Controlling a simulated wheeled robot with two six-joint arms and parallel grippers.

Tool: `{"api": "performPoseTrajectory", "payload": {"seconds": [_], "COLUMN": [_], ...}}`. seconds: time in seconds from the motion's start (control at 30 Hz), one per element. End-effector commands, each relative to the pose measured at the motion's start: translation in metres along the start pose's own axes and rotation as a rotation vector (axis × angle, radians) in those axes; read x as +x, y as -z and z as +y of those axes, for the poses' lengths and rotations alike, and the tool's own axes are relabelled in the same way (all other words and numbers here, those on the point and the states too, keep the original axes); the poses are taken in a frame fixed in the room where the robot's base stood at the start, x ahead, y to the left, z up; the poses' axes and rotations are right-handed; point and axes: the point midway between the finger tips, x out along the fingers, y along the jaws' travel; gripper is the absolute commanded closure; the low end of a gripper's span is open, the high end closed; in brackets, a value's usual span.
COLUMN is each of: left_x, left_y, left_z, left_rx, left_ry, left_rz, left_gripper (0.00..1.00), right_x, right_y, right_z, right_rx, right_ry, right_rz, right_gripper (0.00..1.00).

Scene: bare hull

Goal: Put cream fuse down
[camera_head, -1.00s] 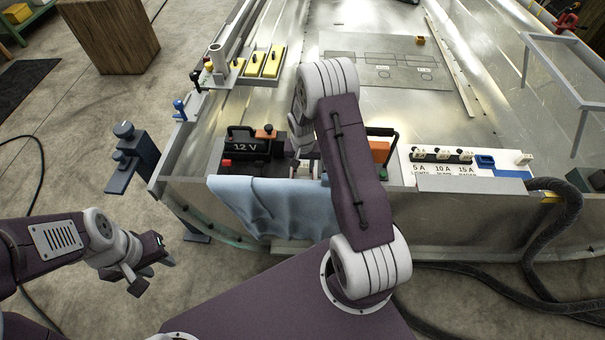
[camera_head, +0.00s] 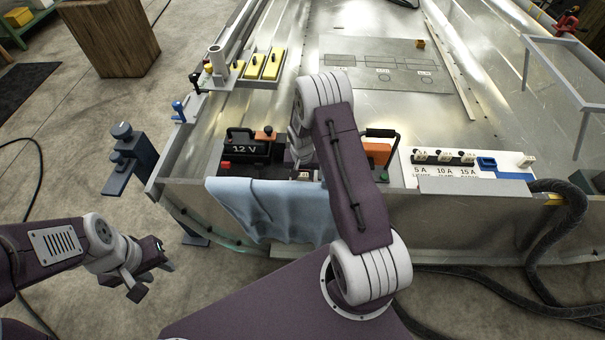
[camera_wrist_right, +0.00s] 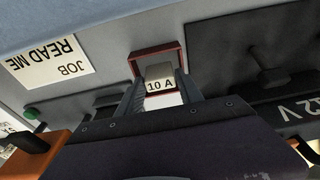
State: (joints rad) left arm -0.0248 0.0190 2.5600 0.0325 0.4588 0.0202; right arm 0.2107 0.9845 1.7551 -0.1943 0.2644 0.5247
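The cream fuse (camera_wrist_right: 160,74), marked 10 A, is between the fingers of my right gripper (camera_wrist_right: 162,88) in the right wrist view. The fingers appear closed on its sides. A red-brown square frame (camera_wrist_right: 158,53) shows around and behind its far end; I cannot tell whether the fuse touches it. In the head view my right gripper (camera_head: 302,163) points down beside the black 12 V battery (camera_head: 250,147), mostly hidden by my own arm. My left gripper (camera_head: 152,274) is open and empty over the floor at the left.
A blue cloth (camera_head: 265,208) hangs over the near edge. A white fuse panel (camera_head: 515,160) marked 5 A, 10 A and 15 A stands at right. An orange block (camera_head: 378,153) is right of my right arm. Yellow blocks (camera_head: 272,66) sit further back. The metal floor behind is largely clear.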

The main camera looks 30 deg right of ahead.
Motion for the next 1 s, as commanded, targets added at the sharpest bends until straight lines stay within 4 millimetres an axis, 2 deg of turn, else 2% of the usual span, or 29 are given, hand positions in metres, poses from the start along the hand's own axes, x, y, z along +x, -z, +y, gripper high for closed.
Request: {"api": "performPoseTrajectory", "payload": {"seconds": [0.17, 0.4, 0.5, 0.63, 0.83, 0.87, 0.93, 0.97, 1.0], "left_x": [-0.009, -0.029, -0.034, -0.037, -0.038, -0.038, -0.038, -0.038, -0.038], "left_y": [0.001, 0.003, 0.004, 0.004, 0.004, 0.004, 0.004, 0.004, 0.004], "left_z": [0.0, 0.001, 0.001, 0.001, 0.001, 0.001, 0.001, 0.001, 0.001], "left_rx": [0.0, 0.0, 0.0, 0.0, 0.0, 0.0, 0.0, 0.0, 0.0], "left_ry": [0.0, 0.0, 0.0, 0.0, 0.0, 0.0, 0.0, 0.0, 0.0], "left_rz": [0.0, 0.0, 0.0, 0.0, 0.0, 0.0, 0.0, 0.0, 0.0], "left_gripper": [0.64, 0.64, 0.64, 0.64, 0.64, 0.64, 0.64, 0.64, 0.64], "right_x": [-0.017, -0.081, -0.102, -0.119, -0.125, -0.128, -0.145, -0.157, -0.175], "right_y": [0.003, 0.003, 0.002, 0.001, 0.0, -0.002, -0.016, -0.027, -0.046], "right_z": [-0.001, 0.0, 0.0, 0.0, 0.0, -0.001, -0.006, -0.008, -0.011], "right_rx": [0.0, 0.0, 0.0, 0.001, -0.001, -0.009, -0.06, -0.095, -0.156], "right_ry": [0.001, 0.002, 0.001, 0.001, 0.001, 0.002, 0.01, 0.016, 0.025], "right_rz": [0.004, 0.004, 0.003, 0.002, 0.001, 0.0, -0.002, -0.005, -0.011], "right_gripper": [0.39, 0.39, 0.39, 0.39, 0.39, 0.39, 0.39, 0.39, 0.39]}}
